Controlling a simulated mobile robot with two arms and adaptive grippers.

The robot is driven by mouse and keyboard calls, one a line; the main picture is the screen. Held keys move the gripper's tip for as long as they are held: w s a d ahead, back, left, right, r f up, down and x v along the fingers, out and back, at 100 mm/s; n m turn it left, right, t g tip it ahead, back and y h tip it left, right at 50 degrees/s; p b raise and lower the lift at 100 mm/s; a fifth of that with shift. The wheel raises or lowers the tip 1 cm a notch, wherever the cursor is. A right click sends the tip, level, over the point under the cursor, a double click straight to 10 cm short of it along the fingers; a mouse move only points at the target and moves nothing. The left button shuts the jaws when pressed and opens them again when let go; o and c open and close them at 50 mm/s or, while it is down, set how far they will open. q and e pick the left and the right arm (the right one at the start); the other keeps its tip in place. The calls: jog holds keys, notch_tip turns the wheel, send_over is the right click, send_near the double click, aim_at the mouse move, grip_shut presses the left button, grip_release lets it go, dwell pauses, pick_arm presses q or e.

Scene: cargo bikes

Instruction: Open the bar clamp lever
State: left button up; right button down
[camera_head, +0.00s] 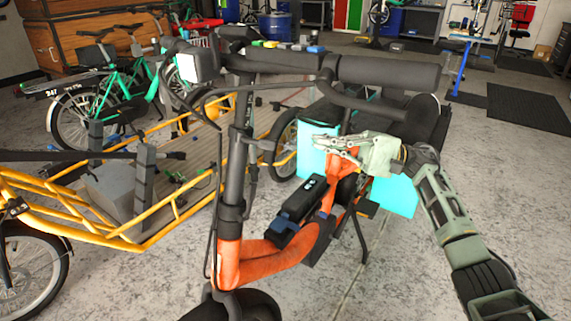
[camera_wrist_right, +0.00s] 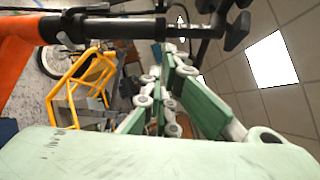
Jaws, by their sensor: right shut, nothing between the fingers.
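The orange cargo bike (camera_head: 260,258) stands in front of me with its black steering column (camera_head: 238,135) upright. A small dark lever-like part (camera_head: 264,146) sticks out to the right from the column; I cannot tell for certain that it is the bar clamp lever or how it is set. My right gripper (camera_head: 322,142) is to the right of this part, fingers pointing left, shut and empty. In the right wrist view, the gripper fingers (camera_wrist_right: 172,65) reach towards a black bar (camera_wrist_right: 115,28) crossing the top, with a gap I cannot judge. My left gripper is out of view.
The black handlebar (camera_head: 385,71) passes above my right gripper. A black battery (camera_head: 303,198) and cyan panels (camera_head: 395,195) are near it. A yellow cargo bike (camera_head: 157,238) stands to the left. Open concrete floor lies at the right.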

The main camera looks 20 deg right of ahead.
pick_arm(q)
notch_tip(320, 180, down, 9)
jog(key=p, duration=0.2)
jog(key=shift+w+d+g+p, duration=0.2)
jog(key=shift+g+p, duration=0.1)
jog(key=shift+p, duration=0.05)
pick_arm(e)
jog(key=s+a+r+n+g, duration=0.1)
jog(key=s+a+r, duration=0.1)
jog(key=a, duration=0.8)
jog(key=shift+a+r+n, duration=0.25)
jog(key=shift+r+n, duration=0.05)
jog(key=shift+r, duration=0.25)
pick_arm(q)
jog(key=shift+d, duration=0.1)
pick_arm(e)
jog(key=shift+a, duration=0.1)
